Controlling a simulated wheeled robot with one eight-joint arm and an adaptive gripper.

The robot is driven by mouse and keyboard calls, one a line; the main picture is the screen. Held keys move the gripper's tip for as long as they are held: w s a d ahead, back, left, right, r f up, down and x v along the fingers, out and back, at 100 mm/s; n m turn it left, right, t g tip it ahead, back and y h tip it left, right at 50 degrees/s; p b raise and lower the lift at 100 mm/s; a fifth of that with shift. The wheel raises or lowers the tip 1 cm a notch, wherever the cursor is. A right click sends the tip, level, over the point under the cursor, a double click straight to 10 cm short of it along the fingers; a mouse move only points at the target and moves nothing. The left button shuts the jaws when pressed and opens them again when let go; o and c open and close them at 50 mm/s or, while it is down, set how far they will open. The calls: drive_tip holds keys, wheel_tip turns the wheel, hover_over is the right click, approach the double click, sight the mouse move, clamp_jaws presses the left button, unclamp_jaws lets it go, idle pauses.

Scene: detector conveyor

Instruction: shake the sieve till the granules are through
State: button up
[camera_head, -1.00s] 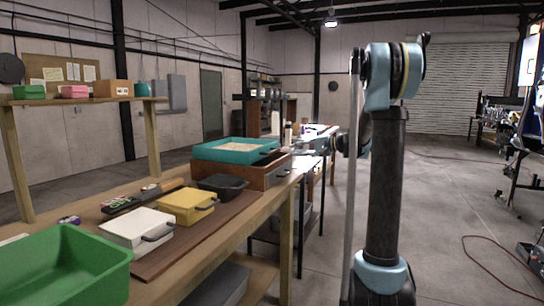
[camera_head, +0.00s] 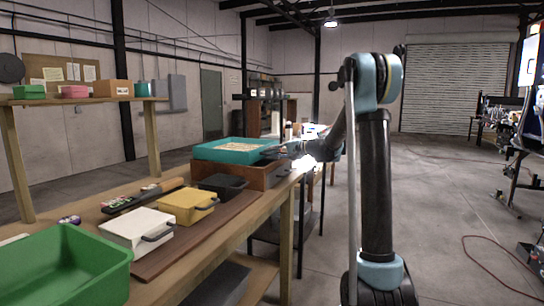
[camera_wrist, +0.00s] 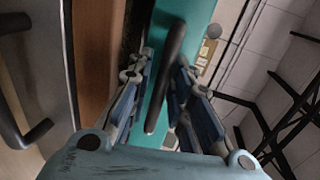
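The teal sieve (camera_head: 226,151), with pale granules (camera_head: 240,146) in it, sits on top of a brown wooden box (camera_head: 262,178) on the bench. Its dark handle (camera_wrist: 170,70) points toward me in the wrist view, in front of the teal wall (camera_wrist: 180,20). My gripper (camera_wrist: 166,57) is open, with one finger on each side of the handle and gaps visible. In the head view my gripper (camera_head: 290,151) is at the sieve's right side, partly blurred into the handle. How many granules are left is too small to tell.
On the bench, a black lidded box (camera_head: 222,185), a yellow box (camera_head: 187,205), a white box (camera_head: 136,229) and a green bin (camera_head: 66,262) stand in a row nearer me. A shelf (camera_head: 85,101) stands behind.

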clamp_jaws()
drive_tip(key=shift+f+v, duration=0.2)
drive_tip(key=shift+v, duration=0.75)
drive_tip(key=shift+f+v, duration=0.2)
drive_tip(key=shift+v, duration=0.75)
drive_tip(key=shift+f+v, duration=0.2)
drive_tip(key=shift+v, duration=0.75)
unclamp_jaws()
drive_tip(key=shift+s+d, duration=0.1)
drive_tip(key=shift+d, duration=0.05)
drive_tip(key=v, duration=1.2)
